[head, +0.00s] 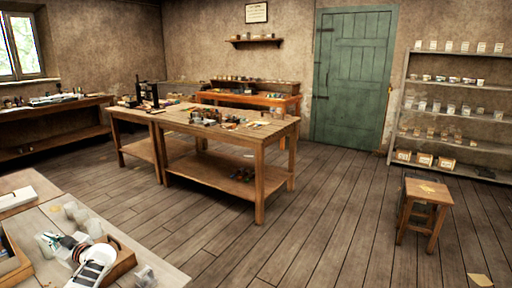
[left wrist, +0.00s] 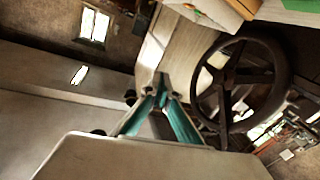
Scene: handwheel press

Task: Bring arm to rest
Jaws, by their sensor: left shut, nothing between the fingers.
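My left gripper (head: 66,243) is low at the left in the head view, above the near table (head: 150,266). In the left wrist view its two teal fingers (left wrist: 164,88) meet at their tips, shut and empty. A dark spoked handwheel (left wrist: 240,85) is to the right of the fingers in that view. The fingers look apart from its rim. My right gripper is in neither view.
The near table bears glass jars (head: 94,228), a white box (head: 16,198) and a wooden tray (head: 12,262). A large workbench (head: 230,138) stands mid-room. A stool (head: 426,206) stands at the right, before shelves (head: 455,82). The floor between is mostly clear.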

